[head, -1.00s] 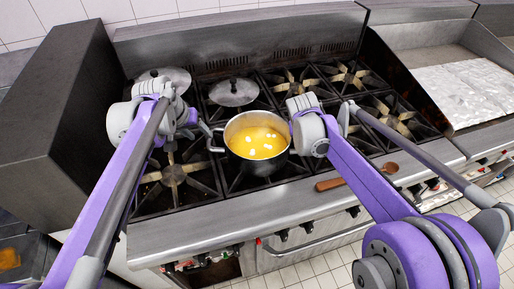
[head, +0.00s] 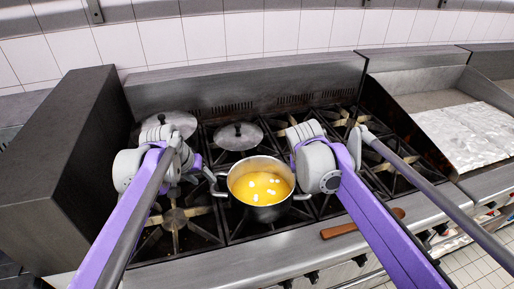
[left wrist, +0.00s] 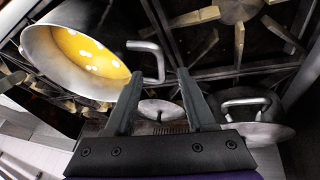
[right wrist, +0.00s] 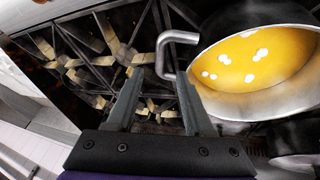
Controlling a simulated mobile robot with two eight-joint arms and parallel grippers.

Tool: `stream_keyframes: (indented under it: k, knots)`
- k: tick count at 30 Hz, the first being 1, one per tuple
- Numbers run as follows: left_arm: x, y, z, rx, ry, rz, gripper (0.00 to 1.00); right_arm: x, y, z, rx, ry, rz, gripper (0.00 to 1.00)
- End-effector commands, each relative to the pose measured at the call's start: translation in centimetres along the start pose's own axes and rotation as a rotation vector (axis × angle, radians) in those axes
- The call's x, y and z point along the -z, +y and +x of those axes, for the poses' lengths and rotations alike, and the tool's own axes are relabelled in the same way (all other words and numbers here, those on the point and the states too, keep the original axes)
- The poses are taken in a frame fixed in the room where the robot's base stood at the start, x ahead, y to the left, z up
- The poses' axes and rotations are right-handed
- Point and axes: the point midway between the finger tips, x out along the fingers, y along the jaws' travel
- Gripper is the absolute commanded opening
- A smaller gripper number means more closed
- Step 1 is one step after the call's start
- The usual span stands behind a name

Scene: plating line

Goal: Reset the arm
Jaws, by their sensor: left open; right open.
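A steel pot (head: 262,212) with yellow liquid and several white pieces stands on the stove (head: 205,245). Its loop handles stick out at both sides. My left gripper (left wrist: 160,72) is open by one handle (left wrist: 158,52); the handle's end shows between the fingertips, with no visible grip. My right gripper (right wrist: 159,73) is open by the other handle (right wrist: 178,37), which bends down between its fingertips. In the head view the fingers of both grippers are mostly hidden by my wrists. The pot also shows in the left wrist view (left wrist: 48,62) and right wrist view (right wrist: 230,100).
Two lids (head: 170,122) (head: 238,137) lie on the rear burners. A wooden spoon (head: 340,230) lies on the front ledge at right. A dark block (head: 75,160) stands left of the stove; a griddle (head: 465,135) is at right. Burners right of the pot are free.

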Motion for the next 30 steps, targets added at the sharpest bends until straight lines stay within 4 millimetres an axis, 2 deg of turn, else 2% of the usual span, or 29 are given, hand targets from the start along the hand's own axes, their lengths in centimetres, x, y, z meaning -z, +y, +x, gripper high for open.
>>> stream_keyframes:
  k: [5,8,11,15,21,25,27,30]
  knots:
    - [-0.8,0.0,-0.3,0.006,0.002,0.0,0.55,-0.8,0.3,-0.2,0.006,0.001,0.0,0.52]
    - [-3.2,-0.2,-1.2,0.024,0.009,0.0,0.55,-3.3,0.8,-0.9,0.027,0.004,0.0,0.52]
    - [-7.3,-0.5,-2.2,0.053,0.021,0.001,0.55,-7.3,1.5,-1.6,0.061,0.013,-0.002,0.52]
    - [-14.1,-1.3,-2.9,0.101,0.041,0.003,0.55,-14.2,2.0,-2.0,0.116,0.031,-0.002,0.52]
    - [-23.3,-2.6,-2.2,0.16,0.07,0.005,0.55,-23.4,1.9,-1.1,0.182,0.063,0.0,0.52]
    - [-27.4,-3.3,-1.4,0.185,0.083,0.008,0.55,-27.3,1.5,-0.2,0.209,0.081,0.0,0.52]
    - [-28.7,-3.6,-1.1,0.194,0.088,0.009,0.55,-28.6,1.4,0.2,0.218,0.087,0.001,0.52]
    - [-29.6,-3.8,-0.8,0.201,0.092,0.009,0.55,-29.5,1.3,0.5,0.224,0.092,0.001,0.52]
